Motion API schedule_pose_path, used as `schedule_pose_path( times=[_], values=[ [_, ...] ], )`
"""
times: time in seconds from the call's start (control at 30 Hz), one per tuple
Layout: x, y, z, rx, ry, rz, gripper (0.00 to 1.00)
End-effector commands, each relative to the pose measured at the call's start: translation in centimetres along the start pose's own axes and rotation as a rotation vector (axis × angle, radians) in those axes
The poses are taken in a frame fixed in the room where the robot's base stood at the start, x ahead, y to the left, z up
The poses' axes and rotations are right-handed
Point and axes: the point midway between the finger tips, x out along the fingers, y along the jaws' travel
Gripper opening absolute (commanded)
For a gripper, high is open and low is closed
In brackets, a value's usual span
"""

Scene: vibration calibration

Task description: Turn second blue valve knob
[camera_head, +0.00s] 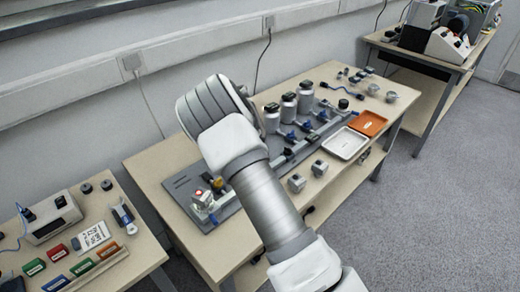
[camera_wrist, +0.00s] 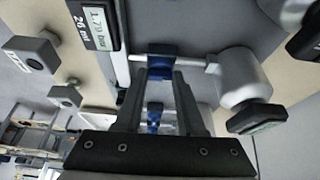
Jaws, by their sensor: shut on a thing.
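In the wrist view, my gripper (camera_wrist: 160,75) has its two dark fingers on either side of a blue valve knob (camera_wrist: 162,50) and is shut on it. The knob sits on a light pipe beside a grey canister with a dark cap (camera_wrist: 245,77). Another blue knob (camera_wrist: 154,113) shows between the fingers, nearer the gripper's base in the picture. In the head view, several blue valve knobs (camera_head: 291,137) stand in a row before the grey canisters (camera_head: 305,97). My arm covers part of the bench there, and my gripper is hidden.
A pressure display (camera_wrist: 98,22) reading about 1.79 bar lies close to the fingers. A white tray (camera_head: 345,157) and an orange tray (camera_head: 383,124) sit on the bench's right. Small grey blocks (camera_head: 296,183) stand near the front edge. Other tables stand at left and far right.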

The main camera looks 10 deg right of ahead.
Motion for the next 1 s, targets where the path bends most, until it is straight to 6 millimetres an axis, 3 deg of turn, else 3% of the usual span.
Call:
schedule_pose_path(
  times=[0.5, 0.53, 0.67, 1.0],
  values=[
    [0.15, 0.06, 0.21, 0.015, -0.004, 0.009, 0.0],
    [0.15, 0.06, 0.21, 0.015, -0.004, 0.009, 0.44],
    [0.12, 0.05, 0.16, 0.015, -0.003, 0.009, 0.67],
    [-0.2, -0.02, 0.06, 0.014, -0.001, 0.006, 0.68]
  ],
)
